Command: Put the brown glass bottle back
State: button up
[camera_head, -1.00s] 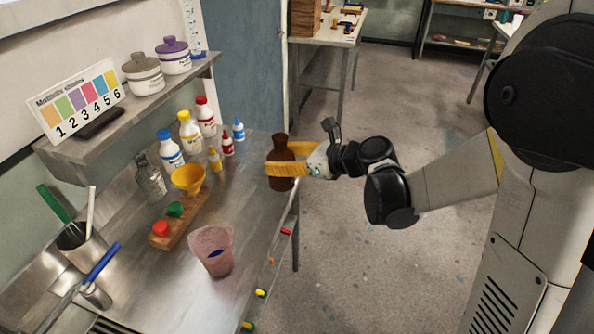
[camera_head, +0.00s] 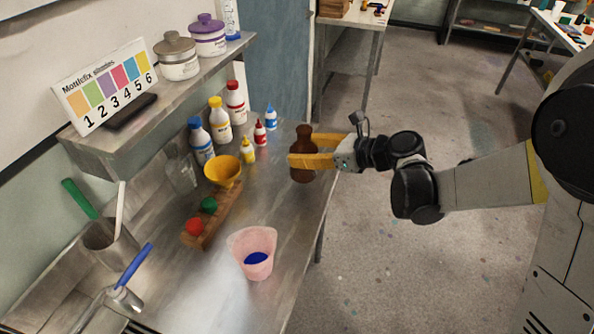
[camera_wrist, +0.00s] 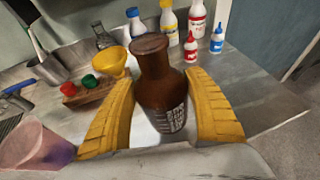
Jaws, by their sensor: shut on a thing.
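The brown glass bottle (camera_head: 304,157) is upright at the right edge of the metal bench, with a dark stopper or neck top. My gripper (camera_head: 305,161) reaches in from the right with its yellow fingers on either side of the bottle's body, shut on it. In the wrist view the bottle (camera_wrist: 160,88) stands between the two yellow fingers (camera_wrist: 162,112), with white print on its lower front. I cannot tell from these views whether its base touches the bench.
On the metal bench (camera_head: 290,215) stand a pink cup (camera_head: 252,240) with blue inside, a yellow funnel (camera_head: 223,170), a wooden rack (camera_head: 222,215) and several white, red and blue bottles. A clear glass bottle (camera_head: 180,170) stands at the back. A shelf (camera_head: 175,110) holds two lidded jars.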

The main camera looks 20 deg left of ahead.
jog(key=shift+s+a+f, duration=0.2)
jog(key=shift+a+f, duration=0.4)
jog(key=shift+a, duration=0.35)
jog(key=shift+a+f+b, duration=0.1)
jog(key=shift+f+b, duration=0.1)
jog(key=shift+b, duration=0.1)
notch_tip(320, 180, down, 4)
jog(key=shift+r+b, duration=0.1)
jog(key=shift+b, duration=0.85)
jog(key=shift+r, duration=0.1)
jog(key=o, duration=1)
jog(key=shift+f, duration=0.25)
jog(key=o, duration=0.4)
jog(key=shift+r, duration=0.1)
